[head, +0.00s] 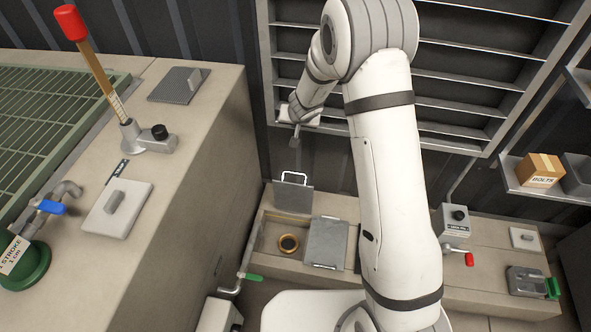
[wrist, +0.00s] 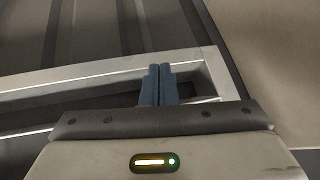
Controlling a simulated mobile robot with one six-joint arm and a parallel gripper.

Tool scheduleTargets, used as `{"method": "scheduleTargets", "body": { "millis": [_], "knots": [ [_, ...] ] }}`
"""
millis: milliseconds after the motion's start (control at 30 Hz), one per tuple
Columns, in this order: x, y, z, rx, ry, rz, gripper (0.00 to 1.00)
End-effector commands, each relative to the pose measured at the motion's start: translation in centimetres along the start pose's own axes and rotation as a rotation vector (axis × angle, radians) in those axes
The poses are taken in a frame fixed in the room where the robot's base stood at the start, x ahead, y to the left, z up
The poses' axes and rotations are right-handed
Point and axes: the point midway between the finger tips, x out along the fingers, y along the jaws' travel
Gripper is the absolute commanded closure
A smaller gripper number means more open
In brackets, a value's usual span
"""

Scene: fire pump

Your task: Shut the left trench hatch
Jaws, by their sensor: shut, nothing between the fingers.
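The left trench hatch (head: 293,198) is a grey plate with a pale bar handle on its top edge. It stands raised at the back of an open trench compartment (head: 270,236), and a brass ring (head: 288,243) shows inside. The hatch beside it (head: 326,243) lies flat, with a handle at its front edge. My gripper (head: 295,140) is above the raised hatch, apart from it, in front of the louvre frame. In the wrist view my blue fingers (wrist: 158,84) are together and empty, with a pale metal frame (wrist: 95,77) behind them. The hatch cannot be made out in the wrist view.
A tall bench (head: 190,150) with a red-topped lever (head: 85,40) stands on the left. A green-handled valve (head: 245,277) is near the trench's left front. A grey box (head: 454,219) sits right of my arm. My arm hides part of the low bench.

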Motion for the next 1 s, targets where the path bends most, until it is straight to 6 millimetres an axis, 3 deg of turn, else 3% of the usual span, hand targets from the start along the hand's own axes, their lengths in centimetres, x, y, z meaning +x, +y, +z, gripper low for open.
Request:
{"method": "scheduleTargets", "body": {
  "millis": [33, 100, 300, 667, 1000],
  "knots": [
    [3.4, 0.1, 1.5, 0.012, 0.005, 0.023, 1.0],
    [6.5, 0.7, 2.8, 0.016, 0.01, 0.069, 1.0],
    [12.5, 2.1, 6.2, 0.023, 0.006, 0.179, 1.0],
    [15.6, 3.0, 7.5, 0.025, 0.001, 0.219, 1.0],
    [21.3, 4.3, 7.5, 0.026, 0.002, 0.218, 1.0]
  ]
}}
